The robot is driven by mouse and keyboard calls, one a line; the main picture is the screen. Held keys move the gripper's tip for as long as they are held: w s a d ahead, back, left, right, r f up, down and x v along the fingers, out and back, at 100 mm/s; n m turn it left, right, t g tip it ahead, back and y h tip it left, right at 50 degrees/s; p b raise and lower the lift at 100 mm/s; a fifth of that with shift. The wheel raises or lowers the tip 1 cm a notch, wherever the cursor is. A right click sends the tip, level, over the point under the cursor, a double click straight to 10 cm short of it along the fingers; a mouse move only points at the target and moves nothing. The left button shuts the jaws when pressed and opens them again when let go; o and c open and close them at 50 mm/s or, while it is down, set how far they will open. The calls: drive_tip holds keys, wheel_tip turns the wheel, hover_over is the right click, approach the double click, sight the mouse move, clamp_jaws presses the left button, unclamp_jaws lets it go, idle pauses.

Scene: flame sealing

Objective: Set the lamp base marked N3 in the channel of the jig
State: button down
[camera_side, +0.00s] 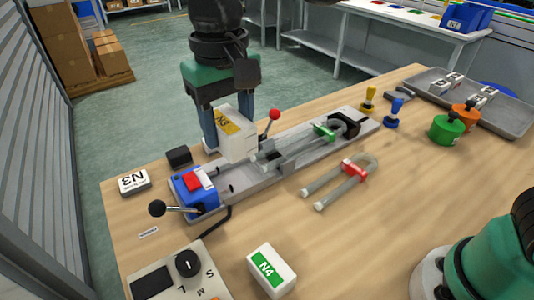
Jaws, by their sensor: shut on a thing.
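My gripper (228,122) is shut on a white block-shaped lamp base (240,145) with a yellow label that seems to read N3. The base hangs slightly tilted over the left part of the jig (238,184), a long grey rail with a channel. The block hides part of the channel, and I cannot tell whether its underside touches the jig. A U-shaped glass tube (298,143) with a green band lies along the jig to the right.
A blue unit (194,190) with a red button and black-knobbed lever sits at the jig's left end. A red-knobbed lever (274,114) rises beside the base. A tray (490,105) is at right.

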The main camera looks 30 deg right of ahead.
approach(237, 181)
drive_tip(key=shift+m, duration=0.4)
drive_tip(key=shift+f, duration=3.15)
drive_tip(key=shift+c, duration=0.8)
unclamp_jaws()
drive_tip(key=shift+r, duration=2.85)
